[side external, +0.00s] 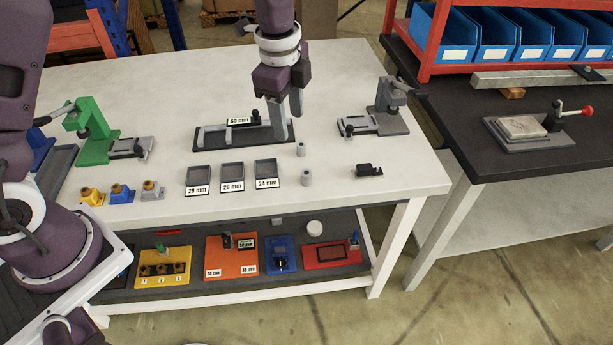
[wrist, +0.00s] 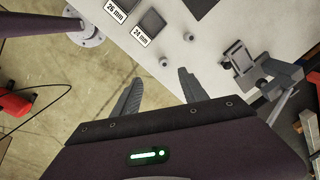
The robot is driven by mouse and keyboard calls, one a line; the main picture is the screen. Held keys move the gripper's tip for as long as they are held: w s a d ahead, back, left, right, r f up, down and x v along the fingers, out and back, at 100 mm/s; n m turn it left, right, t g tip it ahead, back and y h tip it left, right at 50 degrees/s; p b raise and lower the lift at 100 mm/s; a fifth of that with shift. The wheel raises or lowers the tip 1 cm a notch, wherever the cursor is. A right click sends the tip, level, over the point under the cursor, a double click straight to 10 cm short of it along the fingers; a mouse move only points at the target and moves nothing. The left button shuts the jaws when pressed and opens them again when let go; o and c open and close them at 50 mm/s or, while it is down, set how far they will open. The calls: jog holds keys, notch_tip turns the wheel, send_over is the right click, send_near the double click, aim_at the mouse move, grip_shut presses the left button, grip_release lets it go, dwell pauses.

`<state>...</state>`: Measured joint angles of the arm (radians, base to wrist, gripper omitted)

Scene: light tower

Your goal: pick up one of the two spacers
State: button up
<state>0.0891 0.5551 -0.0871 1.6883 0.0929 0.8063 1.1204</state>
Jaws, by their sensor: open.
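Two small grey cylindrical spacers stand upright on the white table, one farther back (side external: 300,149) and one nearer the front edge (side external: 306,178). In the wrist view one spacer (wrist: 163,62) lies just beyond the fingertips, between their lines, and the other (wrist: 188,37) is farther up and right. My gripper (side external: 289,122) is open and empty, pointing down above the table beside the spacers and touching neither. Its two separated fingers (wrist: 160,82) also show in the wrist view.
Three square trays labelled 28 mm (side external: 198,174), 26 mm (side external: 232,170) and 24 mm (side external: 266,167) lie left of the spacers. A dark 60 mm fixture (side external: 215,137) is behind. A grey clamp stand (side external: 391,108) and small black part (side external: 369,171) are right.

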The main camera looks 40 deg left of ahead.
aim_at(307, 173)
jog(key=w+f+m, duration=0.1)
jog(key=f, duration=0.2)
jog(key=w+d+f+m, duration=0.1)
jog(key=f, duration=0.2)
jog(key=w+d+f+m+g, duration=0.1)
jog(key=f, duration=0.2)
jog(key=shift+f, duration=0.35)
notch_tip(307, 173, down, 7)
grip_shut()
